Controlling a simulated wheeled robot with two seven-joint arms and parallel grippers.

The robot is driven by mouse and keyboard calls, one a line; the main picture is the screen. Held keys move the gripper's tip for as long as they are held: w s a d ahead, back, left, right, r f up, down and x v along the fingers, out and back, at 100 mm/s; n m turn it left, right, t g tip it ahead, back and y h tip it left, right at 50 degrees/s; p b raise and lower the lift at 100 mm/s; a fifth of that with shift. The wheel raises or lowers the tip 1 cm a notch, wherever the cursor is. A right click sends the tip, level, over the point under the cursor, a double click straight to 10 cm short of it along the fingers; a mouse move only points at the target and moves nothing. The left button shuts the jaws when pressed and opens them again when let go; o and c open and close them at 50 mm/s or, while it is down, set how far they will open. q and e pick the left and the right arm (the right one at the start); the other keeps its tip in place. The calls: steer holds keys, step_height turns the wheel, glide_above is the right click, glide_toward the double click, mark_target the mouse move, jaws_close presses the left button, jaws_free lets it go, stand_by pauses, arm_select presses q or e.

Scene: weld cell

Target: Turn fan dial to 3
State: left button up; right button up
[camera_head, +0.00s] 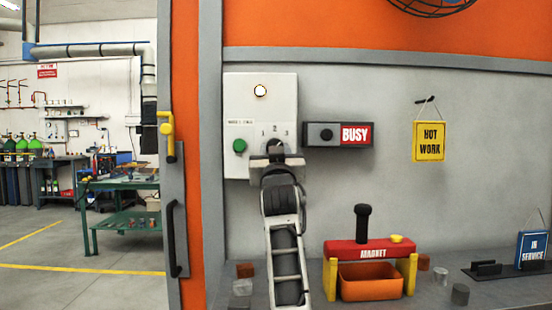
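A pale grey control box (261,110) is fixed to the wall, with a white lamp near its top and a green button (239,146) at its left. The digits 1, 2 and 3 (274,131) stand in a row above the fan dial. My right gripper (275,149) is at the dial, just below the digits. It covers most of the dial, so the pointer's direction is hidden. Its fingers are small and partly hidden by the wrist, and I cannot tell whether they grip the dial. My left gripper is out of view.
A BUSY sign box (339,135) with a black knob juts out just right of the control box. On the bench below stand a red and yellow MAGNET stand (373,252), an orange bin (370,280) and small blocks. A yellow HOT WORK sign (429,141) hangs at right.

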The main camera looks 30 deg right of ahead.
steer(key=shift+f+m+h, duration=0.1)
steer(key=shift+m+h, duration=0.2)
steer(key=shift+m, duration=0.2)
steer(key=o, duration=1)
steer(key=shift+c, duration=0.2)
steer(key=shift+s+a, duration=0.1)
steer(key=b+v, duration=0.2)
steer(key=v, duration=1.3)
steer(key=shift+s+a+b, duration=0.3)
